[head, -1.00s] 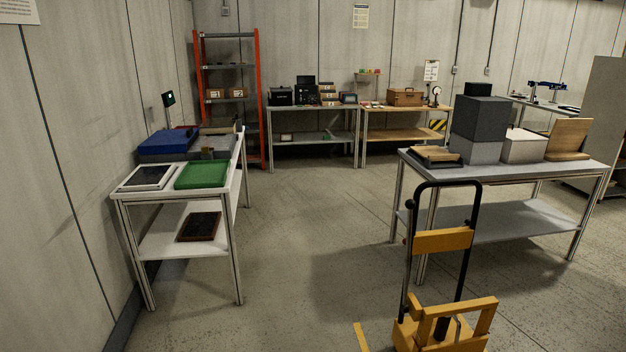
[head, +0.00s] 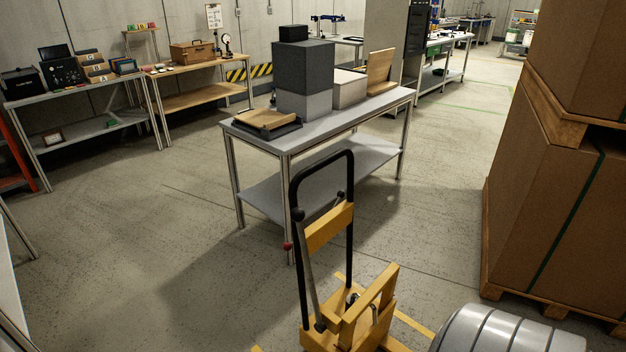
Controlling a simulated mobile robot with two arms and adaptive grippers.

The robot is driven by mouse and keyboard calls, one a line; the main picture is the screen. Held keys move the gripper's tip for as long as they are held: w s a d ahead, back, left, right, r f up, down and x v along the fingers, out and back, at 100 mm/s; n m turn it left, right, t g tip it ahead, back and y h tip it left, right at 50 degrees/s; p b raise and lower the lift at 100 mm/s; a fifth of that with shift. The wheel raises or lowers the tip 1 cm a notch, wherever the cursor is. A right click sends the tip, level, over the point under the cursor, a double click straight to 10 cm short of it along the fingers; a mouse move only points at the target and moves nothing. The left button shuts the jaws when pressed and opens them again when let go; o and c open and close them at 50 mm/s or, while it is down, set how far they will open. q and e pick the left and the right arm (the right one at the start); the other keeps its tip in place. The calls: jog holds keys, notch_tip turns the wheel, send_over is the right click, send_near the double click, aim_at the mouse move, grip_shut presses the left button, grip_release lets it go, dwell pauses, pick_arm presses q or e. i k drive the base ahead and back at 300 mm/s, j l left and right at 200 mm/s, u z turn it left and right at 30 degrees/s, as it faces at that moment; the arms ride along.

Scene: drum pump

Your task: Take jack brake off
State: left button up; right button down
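The yellow jack (head: 329,230) stands on the floor at the lower middle of the head view. It has a tall black loop handle (head: 350,205) and a yellow base (head: 318,338) cut off by the bottom edge. A grey lever with a dark knob (head: 300,213) runs up beside the handle. A small red knob (head: 288,246) shows at the jack's left side. I cannot tell which of these parts is the brake, or how it is set. Neither of my grippers is in view.
A grey table (head: 330,108) with boxes stands behind the jack. Large brown cartons (head: 545,180) on a wooden pallet (head: 535,303) stand at the right. A grey ribbed rounded object (head: 500,332) is at the lower right. Floor left of the jack is clear.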

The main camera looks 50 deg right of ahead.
aim_at(340, 194)
jog(key=i+z, duration=0.25)
jog(key=i, duration=0.35)
jog(key=i+j+z, duration=0.1)
jog(key=i+z, duration=0.2)
jog(key=i, duration=0.25)
jog(key=i+j+z, duration=0.25)
jog(key=i, duration=0.3)
jog(key=i+j+z, duration=0.1)
jog(key=i+z, duration=0.35)
jog(key=i+j+z, duration=0.2)
jog(key=z, duration=0.3)
jog(key=i+j+z, duration=0.6)
jog(key=j+z, duration=0.15)
jog(key=z, duration=0.2)
jog(key=i+j+z, duration=0.2)
jog(key=j, duration=0.2)
jog(key=j+z, duration=0.2)
jog(key=j, duration=0.2)
